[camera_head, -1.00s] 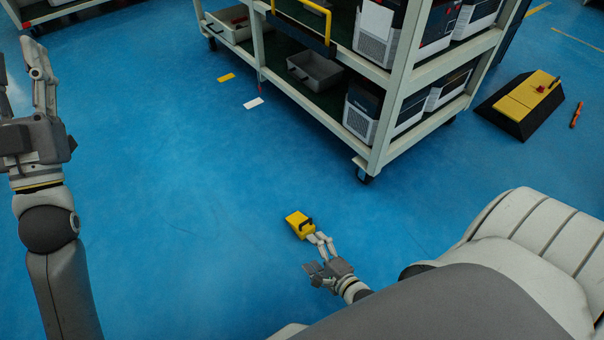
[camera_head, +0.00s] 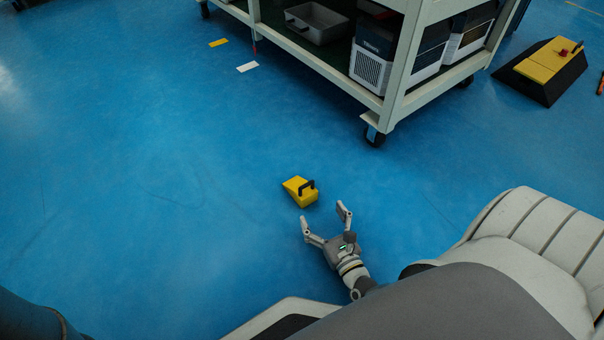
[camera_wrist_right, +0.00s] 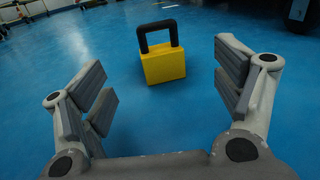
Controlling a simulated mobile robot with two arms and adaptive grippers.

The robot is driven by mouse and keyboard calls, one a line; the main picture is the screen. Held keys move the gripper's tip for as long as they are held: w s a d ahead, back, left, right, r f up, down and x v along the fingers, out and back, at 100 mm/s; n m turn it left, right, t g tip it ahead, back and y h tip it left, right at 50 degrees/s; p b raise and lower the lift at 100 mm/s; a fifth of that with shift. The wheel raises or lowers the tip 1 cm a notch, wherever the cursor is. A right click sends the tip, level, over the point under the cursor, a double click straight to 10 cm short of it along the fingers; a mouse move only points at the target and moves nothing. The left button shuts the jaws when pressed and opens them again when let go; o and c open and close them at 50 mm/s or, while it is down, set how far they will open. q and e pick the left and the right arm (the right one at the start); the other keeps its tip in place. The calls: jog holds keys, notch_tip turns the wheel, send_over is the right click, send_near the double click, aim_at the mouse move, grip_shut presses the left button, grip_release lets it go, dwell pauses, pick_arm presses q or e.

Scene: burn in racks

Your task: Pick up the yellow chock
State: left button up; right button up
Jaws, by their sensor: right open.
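The yellow chock (camera_head: 297,190) with a black handle lies on the blue floor in the head view. In the right wrist view the chock (camera_wrist_right: 163,66) sits ahead, between the lines of the two fingers, with its black handle on the upper side. My right gripper (camera_head: 325,221) is open and empty, just short of the chock on the near side, its fingers spread toward it. The right gripper (camera_wrist_right: 163,97) also shows wide open in the wrist view, not touching the chock. My left gripper is out of view; only part of my left arm shows at the lower left.
A wheeled rack (camera_head: 397,106) with boxed units and a grey bin (camera_head: 317,22) stands beyond the chock. A black and yellow ramp-like block (camera_head: 541,69) lies at the right. Yellow and white floor marks lie left of the rack. The floor around the chock is clear.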

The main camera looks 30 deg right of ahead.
aim_at(304, 190)
jog(key=w, duration=0.1)
jog(key=w+b, duration=0.1)
jog(key=w, duration=0.1)
jog(key=w+d+b, duration=0.1)
jog(key=w, duration=0.1)
jog(key=shift+w, duration=0.15)
jog(key=w+b, duration=0.3)
jog(key=w, duration=0.1)
jog(key=shift+w, duration=0.2)
jog(key=shift+w+d, duration=0.15)
jog(key=shift+w, duration=0.35)
jog(key=shift+r, duration=0.15)
jog(key=c, duration=1.7)
